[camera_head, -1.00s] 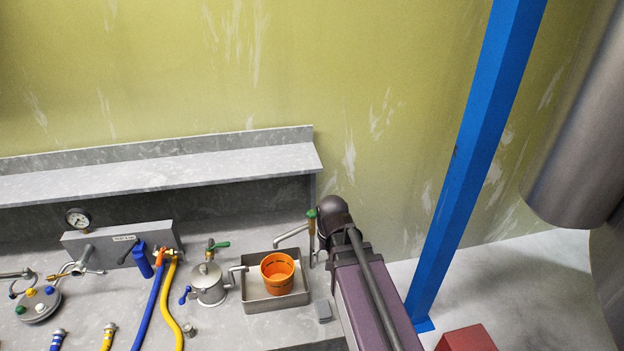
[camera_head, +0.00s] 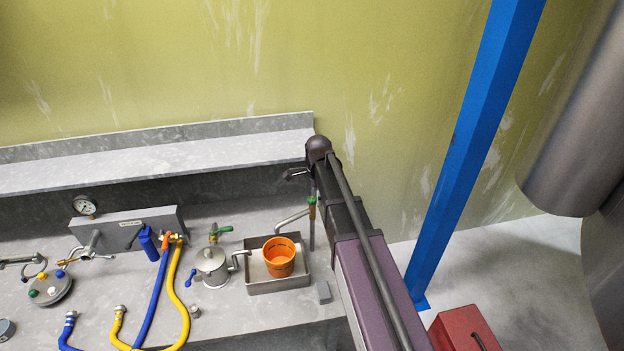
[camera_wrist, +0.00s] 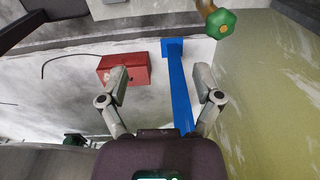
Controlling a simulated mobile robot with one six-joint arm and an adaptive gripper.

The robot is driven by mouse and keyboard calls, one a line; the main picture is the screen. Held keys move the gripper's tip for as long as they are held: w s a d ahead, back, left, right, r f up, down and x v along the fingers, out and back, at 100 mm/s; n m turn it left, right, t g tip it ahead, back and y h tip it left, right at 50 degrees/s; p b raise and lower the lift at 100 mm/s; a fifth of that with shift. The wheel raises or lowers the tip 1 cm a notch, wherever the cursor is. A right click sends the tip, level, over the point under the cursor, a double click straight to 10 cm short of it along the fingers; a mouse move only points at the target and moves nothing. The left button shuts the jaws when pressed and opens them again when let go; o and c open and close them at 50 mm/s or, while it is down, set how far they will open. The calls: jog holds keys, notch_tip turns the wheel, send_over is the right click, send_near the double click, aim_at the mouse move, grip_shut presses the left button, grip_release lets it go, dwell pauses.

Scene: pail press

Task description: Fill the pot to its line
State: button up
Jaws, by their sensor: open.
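An orange pail (camera_head: 279,262) with a dark broken line round its inside stands upright in a grey metal basin (camera_head: 277,286). A bent spout (camera_head: 291,219) reaches over the basin's back edge from a tap pipe with a green handle (camera_head: 311,201). The pail's content cannot be made out. A lidded silver pot (camera_head: 211,266) with a green-handled valve (camera_head: 221,231) stands left of the basin. My gripper (camera_head: 294,173) is above and behind the basin, near the tap top. In the wrist view it (camera_wrist: 160,75) is open and empty, with a green knob (camera_wrist: 221,23) beyond the right finger.
Blue (camera_head: 158,285) and yellow (camera_head: 174,290) hoses lie on the counter, left of the pot. A gauge (camera_head: 84,205) and a shelf (camera_head: 150,160) are behind. A blue post (camera_head: 470,160) and red box (camera_head: 464,328) stand right of my arm.

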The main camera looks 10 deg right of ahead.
aim_at(312, 197)
jog(key=w+m, duration=0.6)
jog(key=w, duration=0.1)
jog(key=shift+m, duration=0.4)
jog(key=shift+w+m, duration=0.7)
jog(key=shift+m, duration=0.2)
jog(key=shift+f, duration=0.15)
notch_tip(312, 197, down, 9)
jog(key=b, duration=0.9)
jog(key=shift+c, duration=1)
jog(key=c, duration=0.5)
